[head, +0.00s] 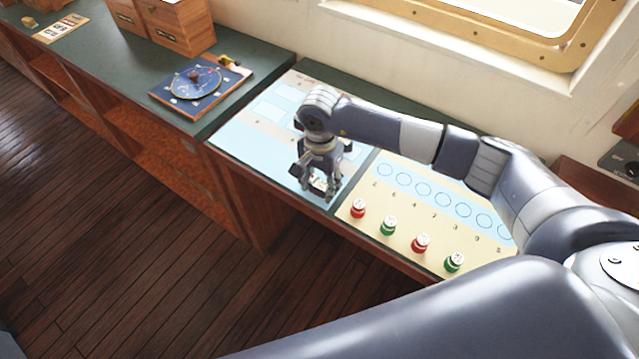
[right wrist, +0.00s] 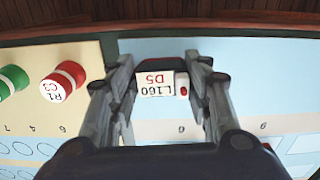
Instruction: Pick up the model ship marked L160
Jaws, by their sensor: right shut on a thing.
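The model ship marked L160 (right wrist: 156,84) shows in the right wrist view between my right gripper's fingers. Its white top label reads L160 and D5, and a small red part sits beside the label. My right gripper (right wrist: 163,95) is shut on the ship, with one finger on each side. In the head view my right gripper (head: 319,184) points down over the pale blue chart (head: 238,140), near the counter's front edge. The ship is mostly hidden there by the fingers. I cannot tell whether it touches the chart. My left gripper is not in view.
A cream board (head: 400,212) with blue circles lies right of the chart. Several red and green buoys stand on it, including a red one (head: 358,208). A blue dial board (head: 201,85) and wooden boxes (head: 178,25) are at the left. A window is behind.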

